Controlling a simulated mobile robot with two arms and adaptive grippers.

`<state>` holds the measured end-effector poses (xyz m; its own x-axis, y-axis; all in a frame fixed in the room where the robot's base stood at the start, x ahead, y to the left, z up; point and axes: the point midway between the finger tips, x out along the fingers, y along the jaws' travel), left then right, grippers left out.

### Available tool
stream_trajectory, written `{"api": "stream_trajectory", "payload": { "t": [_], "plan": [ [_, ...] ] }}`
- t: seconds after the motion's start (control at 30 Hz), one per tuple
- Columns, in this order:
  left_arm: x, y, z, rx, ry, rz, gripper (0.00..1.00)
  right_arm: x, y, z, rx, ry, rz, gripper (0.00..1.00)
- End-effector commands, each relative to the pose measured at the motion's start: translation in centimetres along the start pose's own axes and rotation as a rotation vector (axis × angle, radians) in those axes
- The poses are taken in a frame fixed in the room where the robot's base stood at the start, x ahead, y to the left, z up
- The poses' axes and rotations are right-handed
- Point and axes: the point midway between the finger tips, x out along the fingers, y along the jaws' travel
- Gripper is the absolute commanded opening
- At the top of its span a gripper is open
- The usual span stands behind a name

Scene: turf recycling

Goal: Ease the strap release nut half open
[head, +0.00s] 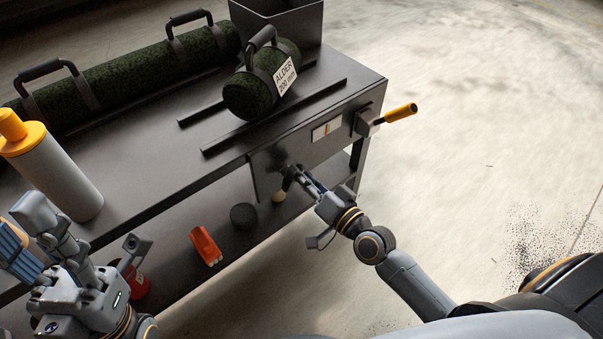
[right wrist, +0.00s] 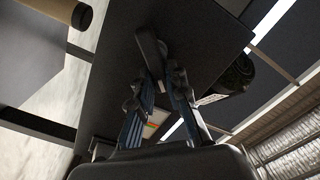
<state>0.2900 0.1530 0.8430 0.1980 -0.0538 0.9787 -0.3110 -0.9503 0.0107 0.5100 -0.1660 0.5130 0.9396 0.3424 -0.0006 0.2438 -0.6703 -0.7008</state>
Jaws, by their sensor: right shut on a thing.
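The strap release nut (head: 288,177) is a small dark fitting on the dark front panel (head: 265,178) of the bench. My right gripper (head: 296,177) is shut on it, reaching the panel from the lower right. In the right wrist view the two ribbed fingers (right wrist: 160,85) close around a dark bar-like part of the nut (right wrist: 149,45). The fingers partly hide the nut, so its exact turn is hard to read. My left gripper (head: 85,230) is at the lower left with its fingers spread, empty and away from the panel.
A turf roll labelled ALDER (head: 250,95) lies on the bench near two rails (head: 275,117). A longer roll (head: 130,72) lies behind. An orange-handled lever (head: 400,112) sticks out right of a gauge (head: 327,129). A yellow-capped cylinder (head: 58,170) stands left. An orange item (head: 205,246) sits below.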

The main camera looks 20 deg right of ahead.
Motion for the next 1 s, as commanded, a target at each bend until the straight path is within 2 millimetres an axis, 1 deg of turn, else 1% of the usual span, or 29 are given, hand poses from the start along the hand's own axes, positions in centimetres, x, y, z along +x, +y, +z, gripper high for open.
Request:
{"api": "stream_trajectory", "payload": {
  "t": [0.03,0.43,0.47,0.5,0.57,0.87,1.0],
  "plan": [
    [0.0,0.0,0.0,0.000,0.000,0.000,0.40,0.1,-0.1,-0.3,0.003,0.007,-0.003,0.00],
    [0.1,0.0,0.0,0.000,0.000,0.000,0.40,0.1,-0.1,-0.4,0.008,0.009,-0.003,0.00],
    [0.1,0.0,0.0,0.000,0.000,0.000,0.40,0.1,-0.1,-0.4,0.008,0.009,-0.003,0.19],
    [0.1,0.0,0.0,0.000,0.000,0.000,0.40,0.1,-0.1,-0.4,0.008,0.009,-0.003,0.27],
    [0.1,0.0,0.0,0.000,0.000,0.000,0.40,0.1,-0.1,-0.4,0.008,0.009,-0.003,0.38],
    [0.3,-0.1,-0.1,0.003,0.009,-0.002,0.40,0.0,0.0,-0.1,0.008,0.003,-0.001,0.38],
    [0.2,-0.1,-0.1,0.002,0.006,-0.002,0.40,-1.1,0.1,-0.1,0.006,0.001,0.000,0.38]
  ]
}}
